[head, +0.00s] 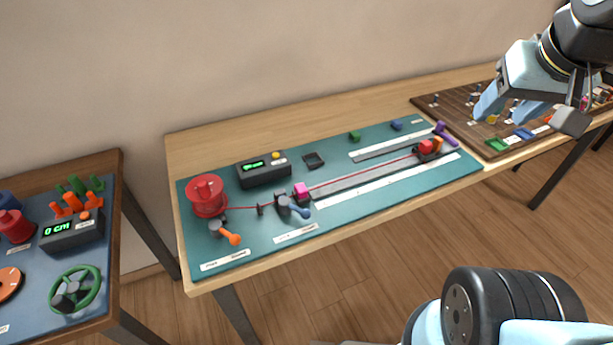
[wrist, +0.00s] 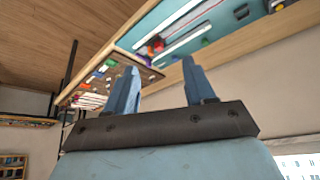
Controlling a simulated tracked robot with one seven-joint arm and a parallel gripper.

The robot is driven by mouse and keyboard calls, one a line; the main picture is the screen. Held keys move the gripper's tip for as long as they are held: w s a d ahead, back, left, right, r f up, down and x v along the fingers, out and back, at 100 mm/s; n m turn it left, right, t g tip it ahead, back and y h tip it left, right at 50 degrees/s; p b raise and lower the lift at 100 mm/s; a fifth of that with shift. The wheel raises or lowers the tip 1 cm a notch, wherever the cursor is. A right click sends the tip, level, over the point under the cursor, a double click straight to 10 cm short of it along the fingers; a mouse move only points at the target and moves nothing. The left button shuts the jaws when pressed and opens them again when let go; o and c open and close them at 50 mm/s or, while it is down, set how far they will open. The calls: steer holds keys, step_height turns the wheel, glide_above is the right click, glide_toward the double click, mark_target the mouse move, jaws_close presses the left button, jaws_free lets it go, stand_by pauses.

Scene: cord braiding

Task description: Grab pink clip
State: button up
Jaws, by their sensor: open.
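A small pink block (head: 301,189) sits on the teal mat beside a black clamp with a blue lever, where the red cord passes. A second pink piece (head: 584,102) shows small on the brown board, at the right. I cannot tell which of them is the pink clip. My gripper (head: 502,118) is open and empty, in front of the brown board in the picture, left of the second pink piece and far from the block on the mat. Its two blue fingers also show apart in the wrist view (wrist: 160,64). No pink piece is clear there.
The teal mat (head: 330,228) carries a red spool (head: 207,196), a black counter (head: 264,170) and a red cord along a slotted rail. The brown board (head: 455,107) holds several small coloured pieces. A side table with a green wheel (head: 75,289) stands at left.

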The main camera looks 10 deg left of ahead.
steer(key=shift+o, duration=0.7)
steer(key=shift+w+a+f, duration=0.15)
steer(key=shift+w+f, duration=0.05)
steer(key=shift+w, duration=0.05)
steer(key=shift+o, duration=0.2)
steer(key=w+a+f+m+g+y, duration=0.3)
steer(key=w+a+f+g, duration=0.3)
steer(key=w+a+f, duration=0.2)
step_height(320, 180, down, 2)
steer(key=shift+w+a+f+m+g, duration=0.1)
steer(key=shift+w+a+m+g, duration=0.2)
steer(key=shift+w+m, duration=0.35)
steer(key=m+g+y, duration=0.6)
steer(key=m+y, duration=0.1)
steer(key=y, duration=0.1)
glide_toward(301, 191)
steer(key=shift+m, duration=0.25)
steer(key=x, duration=0.5)
steer(key=w+x, duration=0.1)
steer(key=x, duration=0.2)
steer(key=shift+a+f, duration=0.2)
steer(key=shift+f, duration=0.1)
steer(key=shift+w, duration=0.1)
steer(key=shift+c, duration=0.2)
steer(key=c, duration=1.1)
